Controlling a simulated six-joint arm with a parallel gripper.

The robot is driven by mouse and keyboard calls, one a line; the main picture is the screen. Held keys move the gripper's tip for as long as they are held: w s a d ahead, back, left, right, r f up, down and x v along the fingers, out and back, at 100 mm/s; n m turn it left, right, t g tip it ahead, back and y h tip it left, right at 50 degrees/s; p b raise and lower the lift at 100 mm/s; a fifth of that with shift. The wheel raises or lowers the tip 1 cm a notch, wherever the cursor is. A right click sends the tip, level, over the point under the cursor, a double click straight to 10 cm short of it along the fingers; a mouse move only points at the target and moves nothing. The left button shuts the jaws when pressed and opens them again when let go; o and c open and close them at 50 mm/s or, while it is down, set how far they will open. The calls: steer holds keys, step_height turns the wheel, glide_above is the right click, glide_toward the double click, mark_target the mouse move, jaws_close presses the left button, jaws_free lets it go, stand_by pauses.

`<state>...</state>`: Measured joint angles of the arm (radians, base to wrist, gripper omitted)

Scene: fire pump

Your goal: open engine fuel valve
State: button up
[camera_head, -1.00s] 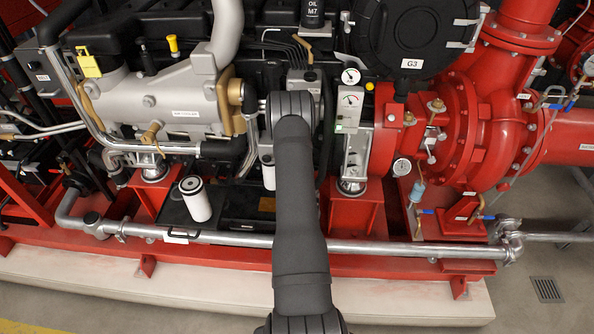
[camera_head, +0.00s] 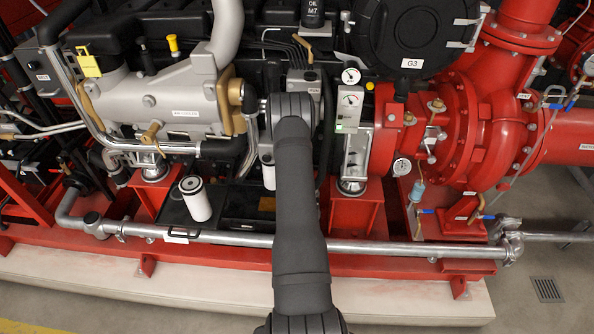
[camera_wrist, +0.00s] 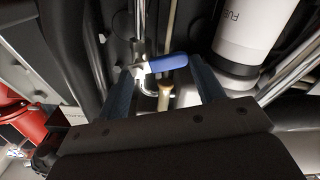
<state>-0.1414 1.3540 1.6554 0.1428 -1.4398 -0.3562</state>
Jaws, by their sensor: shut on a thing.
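In the wrist view a small valve with a blue lever handle (camera_wrist: 167,63) sits on a metal pipe. The handle lies across the picture between the fingertips of my gripper (camera_wrist: 163,73). The two dark fingers stand at either end of the handle, and my gripper is shut on it. The exact contact at the fingertips is hard to see. In the head view my arm reaches to the engine, and both the gripper and the fuel valve are hidden.
A white fuel filter (camera_wrist: 258,28) is close to the right finger. A brass-coloured fitting (camera_wrist: 165,97) shows below the handle. A dark hose (camera_wrist: 75,50) runs along the left. In the head view a long metal pipe (camera_head: 390,248) crosses in front of the engine.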

steer(key=shift+d+f+n, duration=0.3)
steer(key=shift+f+n, duration=0.1)
steer(key=shift+n, duration=1.95)
steer(key=shift+d+f+n, duration=0.25)
steer(key=shift+f+n, duration=0.1)
steer(key=shift+n, duration=1.95)
steer(key=shift+d+f+n, duration=0.3)
steer(key=shift+f+n, duration=0.1)
steer(key=shift+n, duration=1.95)
steer(key=o, duration=1)
steer(key=s, duration=1.7)
steer(key=shift+s, duration=0.25)
steer(key=shift+w, duration=0.15)
